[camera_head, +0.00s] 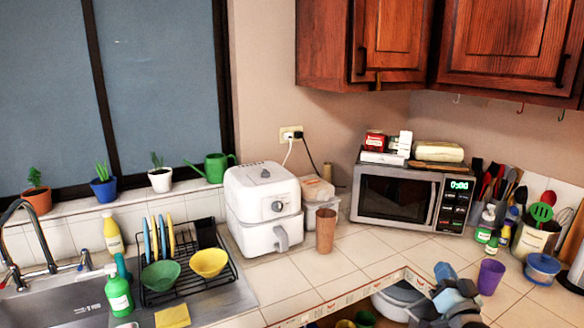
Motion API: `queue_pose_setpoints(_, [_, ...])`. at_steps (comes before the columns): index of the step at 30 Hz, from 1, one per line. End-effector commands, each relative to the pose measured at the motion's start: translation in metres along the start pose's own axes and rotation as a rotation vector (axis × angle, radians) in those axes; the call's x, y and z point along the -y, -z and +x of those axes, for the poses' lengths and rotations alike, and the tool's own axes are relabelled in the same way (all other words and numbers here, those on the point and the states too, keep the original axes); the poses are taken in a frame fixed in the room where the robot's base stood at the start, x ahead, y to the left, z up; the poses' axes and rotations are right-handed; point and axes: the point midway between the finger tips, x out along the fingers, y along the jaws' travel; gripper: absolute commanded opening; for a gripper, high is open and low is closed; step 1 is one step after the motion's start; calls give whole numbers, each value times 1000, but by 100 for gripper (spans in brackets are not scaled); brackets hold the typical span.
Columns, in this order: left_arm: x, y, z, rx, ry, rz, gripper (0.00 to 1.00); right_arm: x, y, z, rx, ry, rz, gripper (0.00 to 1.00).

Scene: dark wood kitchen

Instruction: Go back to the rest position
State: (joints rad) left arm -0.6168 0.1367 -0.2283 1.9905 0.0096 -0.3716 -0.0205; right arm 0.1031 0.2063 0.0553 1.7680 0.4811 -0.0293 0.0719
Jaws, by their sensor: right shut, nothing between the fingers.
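My right gripper (446,280) is at the lower right of the head view, in front of the inner corner of the counter (318,277). It is dark grey and blue-grey, and its fingers are shut with nothing held. It appears left of the purple cup (490,276); I cannot tell the exact gap. My left gripper is not in the picture.
Below the counter edge, an open space holds a pale pot (392,303). A brown cup (326,230), white air fryer (262,208) and microwave (398,196) stand behind.

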Motion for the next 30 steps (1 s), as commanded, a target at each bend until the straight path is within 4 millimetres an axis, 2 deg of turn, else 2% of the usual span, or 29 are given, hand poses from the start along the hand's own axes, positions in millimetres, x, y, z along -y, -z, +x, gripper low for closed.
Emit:
queue_pose_setpoints(1, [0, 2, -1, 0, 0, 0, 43, 8, -31, -27, 80, 4, -30, 0])
queue_pose_setpoints(3, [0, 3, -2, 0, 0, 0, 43, 19, -69, -64, 186, 14, -78, 0])
queue_pose_setpoints(5, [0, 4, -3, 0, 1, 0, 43, 29, -99, -98, 275, 23, -115, 0])
queue_pose_setpoints(8, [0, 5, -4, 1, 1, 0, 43, 47, -142, -159, 422, 43, -174, 0])
queue_pose_setpoints(9, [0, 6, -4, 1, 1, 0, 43, 54, -157, -185, 480, 52, -196, 0])
queue_pose_setpoints(11, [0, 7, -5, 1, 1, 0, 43, 65, -176, -225, 565, 66, -229, 0])
queue_pose_setpoints(12, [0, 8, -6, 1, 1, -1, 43, 73, -187, -250, 619, 76, -248, 0])
queue_pose_setpoints(15, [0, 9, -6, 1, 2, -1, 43, 90, -206, -309, 737, 99, -289, 0])
queue_pose_setpoints(18, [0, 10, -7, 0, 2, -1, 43, 104, -215, -352, 822, 118, -320, 0])
queue_pose_setpoints(21, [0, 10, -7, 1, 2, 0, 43, 113, -220, -379, 875, 130, -338, 0])
queue_pose_setpoints(23, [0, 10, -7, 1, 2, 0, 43, 115, -221, -387, 891, 134, -343, 0])
queue_pose_setpoints(30, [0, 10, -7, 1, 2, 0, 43, 116, -221, -390, 897, 136, -346, 0])
